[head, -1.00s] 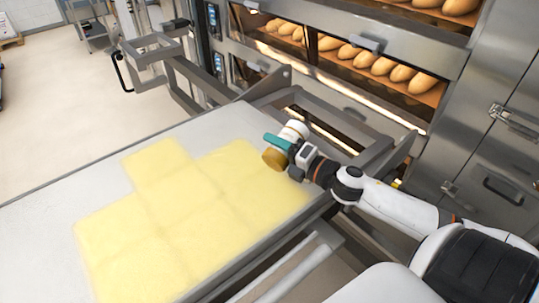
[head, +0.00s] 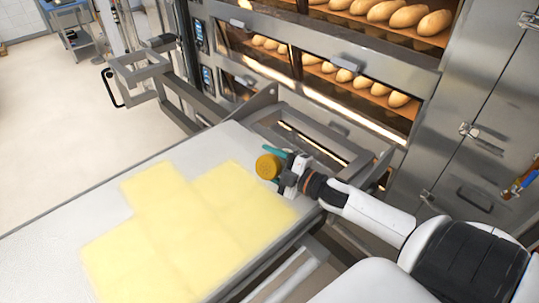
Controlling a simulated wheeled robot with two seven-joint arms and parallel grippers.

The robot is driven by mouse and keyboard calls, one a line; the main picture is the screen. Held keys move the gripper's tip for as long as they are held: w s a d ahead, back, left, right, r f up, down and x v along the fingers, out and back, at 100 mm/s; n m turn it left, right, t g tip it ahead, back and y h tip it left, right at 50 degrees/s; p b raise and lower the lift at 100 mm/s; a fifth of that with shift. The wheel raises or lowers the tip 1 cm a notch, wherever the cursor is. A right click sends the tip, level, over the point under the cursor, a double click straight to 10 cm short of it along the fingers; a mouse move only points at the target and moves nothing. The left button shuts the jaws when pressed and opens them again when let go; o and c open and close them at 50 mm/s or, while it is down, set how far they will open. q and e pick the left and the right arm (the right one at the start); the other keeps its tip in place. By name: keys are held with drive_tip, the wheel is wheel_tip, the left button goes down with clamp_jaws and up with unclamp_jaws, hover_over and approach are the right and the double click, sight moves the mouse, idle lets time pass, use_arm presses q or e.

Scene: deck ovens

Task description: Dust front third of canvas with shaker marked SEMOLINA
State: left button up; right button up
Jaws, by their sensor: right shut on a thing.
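The canvas (head: 60,215) is a pale, flat, light grey surface running from lower left to the oven front. A yellow dusted area (head: 180,225) made of blocky patches covers much of its right part. My right gripper (head: 280,168) is shut on a shaker (head: 268,167), above the far right end of the yellow area. The shaker's round golden-brown end faces the camera, and its body is mostly hidden behind it. No marking on it can be read. Teal finger parts show beside the shaker. My left gripper is not in view.
A metal frame (head: 300,135) borders the canvas at the oven side. Deck ovens (head: 330,75) with loaves on shelves stand behind it. Steel cabinet doors (head: 480,130) are at the right. Open floor (head: 60,130) lies to the left.

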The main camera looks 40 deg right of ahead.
sight(263, 156)
drive_tip(key=shift+a+r+m+p, duration=0.2)
drive_tip(key=shift+r+m+p, duration=0.65)
drive_tip(key=shift+m, duration=0.25)
drive_tip(key=shift+s+a+m, duration=0.1)
drive_tip(key=shift+a+m, duration=0.15)
drive_tip(key=shift+m, duration=0.55)
drive_tip(key=m, duration=0.1)
drive_tip(key=a+r+m, duration=0.1)
drive_tip(key=m, duration=0.1)
drive_tip(key=r+m, duration=0.1)
drive_tip(key=shift+s+a+r+m, duration=0.1)
drive_tip(key=shift+s+a+m, duration=0.15)
drive_tip(key=shift+m, duration=0.15)
drive_tip(key=r+m, duration=0.1)
drive_tip(key=m, duration=0.1)
drive_tip(key=a+m, duration=0.1)
drive_tip(key=shift+s+a+r+m, duration=0.1)
drive_tip(key=shift+s+r+m, duration=0.1)
drive_tip(key=shift+r+m, duration=0.2)
drive_tip(key=shift+w, duration=0.1)
